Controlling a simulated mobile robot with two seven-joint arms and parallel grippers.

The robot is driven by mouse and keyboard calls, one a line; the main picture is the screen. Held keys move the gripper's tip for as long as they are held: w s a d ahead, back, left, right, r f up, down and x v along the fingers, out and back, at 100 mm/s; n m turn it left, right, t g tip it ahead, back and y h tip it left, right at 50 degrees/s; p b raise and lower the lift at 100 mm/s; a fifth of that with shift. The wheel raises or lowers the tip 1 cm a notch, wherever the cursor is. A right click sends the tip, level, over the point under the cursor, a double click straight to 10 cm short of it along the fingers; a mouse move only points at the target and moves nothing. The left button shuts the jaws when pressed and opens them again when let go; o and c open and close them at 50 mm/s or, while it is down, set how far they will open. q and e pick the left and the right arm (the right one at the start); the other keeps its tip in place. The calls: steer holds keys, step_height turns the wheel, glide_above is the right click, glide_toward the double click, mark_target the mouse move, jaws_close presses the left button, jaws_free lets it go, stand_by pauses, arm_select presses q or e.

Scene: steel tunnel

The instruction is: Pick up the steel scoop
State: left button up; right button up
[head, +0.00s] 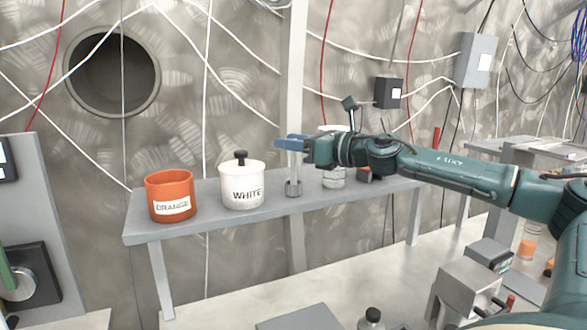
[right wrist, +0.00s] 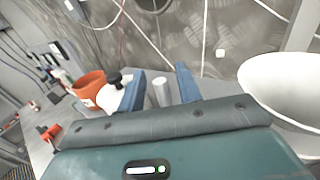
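A small steel piece, which looks like the steel scoop (head: 293,188), stands upright on the grey shelf (head: 220,220), right of the white pot. My right gripper (head: 289,143) is above it, reaching in from the right with its blue fingers pointing left. In the right wrist view, a grey steel cylinder (right wrist: 162,93), seemingly the scoop's upright handle, shows between the spread fingers (right wrist: 160,88), with gaps on both sides. The right gripper is open and holds nothing. My left gripper is not in view.
An orange pot (head: 171,196) and a lidded white pot (head: 242,187) stand left of the scoop. A clear jar (head: 334,178) stands to its right, below my right gripper. A white bowl-like thing (right wrist: 285,85) is close at right in the wrist view. Cables hang along the wall.

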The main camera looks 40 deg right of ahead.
jaws_close()
stand_by(0.3)
stand_by(0.4)
step_height(320, 180, up, 10)
steer(key=shift+f+p, duration=0.1)
steer(key=shift+p, duration=0.75)
